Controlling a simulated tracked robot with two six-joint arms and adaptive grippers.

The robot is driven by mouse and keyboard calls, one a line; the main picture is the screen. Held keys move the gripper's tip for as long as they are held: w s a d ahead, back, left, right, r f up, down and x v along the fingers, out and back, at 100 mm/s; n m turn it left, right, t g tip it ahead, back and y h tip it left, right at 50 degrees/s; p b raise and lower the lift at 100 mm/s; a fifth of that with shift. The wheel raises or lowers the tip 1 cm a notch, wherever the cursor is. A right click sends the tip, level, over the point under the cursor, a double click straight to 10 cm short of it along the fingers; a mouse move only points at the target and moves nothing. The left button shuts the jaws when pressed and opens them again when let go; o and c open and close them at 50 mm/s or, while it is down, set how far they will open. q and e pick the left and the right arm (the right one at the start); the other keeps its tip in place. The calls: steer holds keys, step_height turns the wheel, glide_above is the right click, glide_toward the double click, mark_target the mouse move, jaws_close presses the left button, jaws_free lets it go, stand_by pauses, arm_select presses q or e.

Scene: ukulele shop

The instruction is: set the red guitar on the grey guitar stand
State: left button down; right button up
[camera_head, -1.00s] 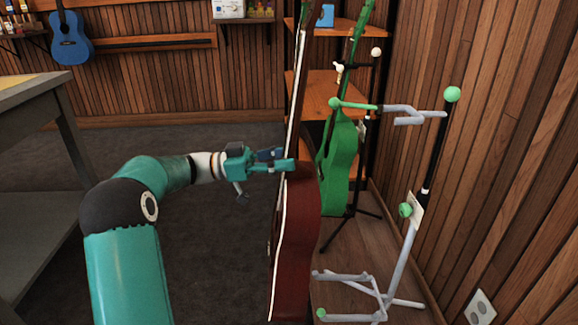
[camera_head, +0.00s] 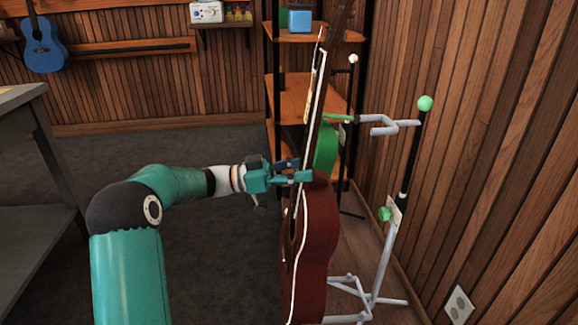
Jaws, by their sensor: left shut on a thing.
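The red guitar (camera_head: 316,240) is upright, seen nearly edge-on, with its neck leaning a little to the right. My left gripper (camera_head: 300,177) is shut on it where the neck meets the body. The grey guitar stand (camera_head: 385,262) is just right of the guitar, with a grey fork (camera_head: 385,124) at the top, a black post and green knobs. Its lower arms are partly hidden behind the guitar's lower body. Whether guitar and stand touch I cannot tell. The guitar's bottom is cut off by the frame. My right gripper is not in view.
Wooden shelves (camera_head: 287,92) are at the back, a panelled wall (camera_head: 490,170) is close on the right. A grey table (camera_head: 25,150) is at left; dark floor between is clear.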

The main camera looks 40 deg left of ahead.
arm_select(q)
steer(key=shift+p+x, duration=1.25)
steer(key=shift+x, duration=1.2)
steer(key=shift+w+d+f+p, duration=0.2)
steer(key=shift+w+d+p, duration=0.15)
steer(key=shift+w, duration=0.35)
steer(key=shift+w+d+f, duration=0.1)
steer(key=shift+w+d, duration=0.1)
steer(key=shift+t, duration=0.3)
steer(key=shift+w+d+f+b, duration=0.2)
steer(key=shift+w+d+b, duration=1.75)
steer(key=shift+w+b, duration=0.35)
steer(key=shift+w+y, duration=0.1)
steer(key=shift+y, duration=0.2)
